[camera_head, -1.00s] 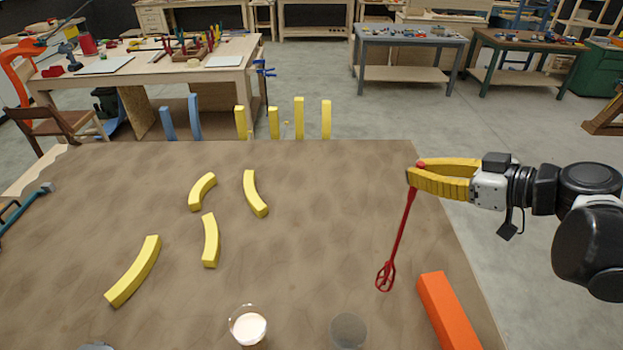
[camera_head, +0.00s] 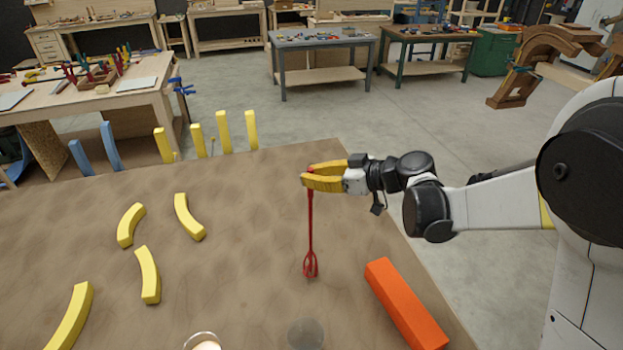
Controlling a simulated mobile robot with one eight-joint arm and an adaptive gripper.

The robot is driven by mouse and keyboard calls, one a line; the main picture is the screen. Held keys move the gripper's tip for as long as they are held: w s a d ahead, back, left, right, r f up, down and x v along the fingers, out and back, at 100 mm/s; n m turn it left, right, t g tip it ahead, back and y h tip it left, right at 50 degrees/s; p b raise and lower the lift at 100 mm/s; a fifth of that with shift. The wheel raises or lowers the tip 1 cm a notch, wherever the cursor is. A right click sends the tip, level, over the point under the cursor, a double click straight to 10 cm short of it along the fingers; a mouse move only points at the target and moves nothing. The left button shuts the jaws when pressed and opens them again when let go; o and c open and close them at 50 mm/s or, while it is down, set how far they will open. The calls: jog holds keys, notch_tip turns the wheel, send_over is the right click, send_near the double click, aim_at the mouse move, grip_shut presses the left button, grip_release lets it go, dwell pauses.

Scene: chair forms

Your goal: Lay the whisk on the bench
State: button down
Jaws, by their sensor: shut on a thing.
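The red whisk (camera_head: 310,232) hangs almost upright, its wire head down and its handle top between my gripper's fingers. My gripper (camera_head: 308,178) has yellow fingers and is shut on the handle's top end. It reaches in from the right over the right part of the brown bench (camera_head: 240,240). The whisk's head appears close above the bench top, but I cannot tell if it touches.
An orange block (camera_head: 405,303) lies right of the whisk. A clear glass (camera_head: 306,333) and a cup with pale contents (camera_head: 202,341) stand at the near edge. Curved yellow pieces (camera_head: 148,274) lie on the left. Bare bench surrounds the whisk. Upright yellow pieces (camera_head: 223,131) line the far edge.

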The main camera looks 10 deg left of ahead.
jog(key=shift+f, duration=0.5)
jog(key=shift+f, duration=0.1)
jog(key=c, duration=1.6)
grip_release()
jog(key=shift+o, duration=0.2)
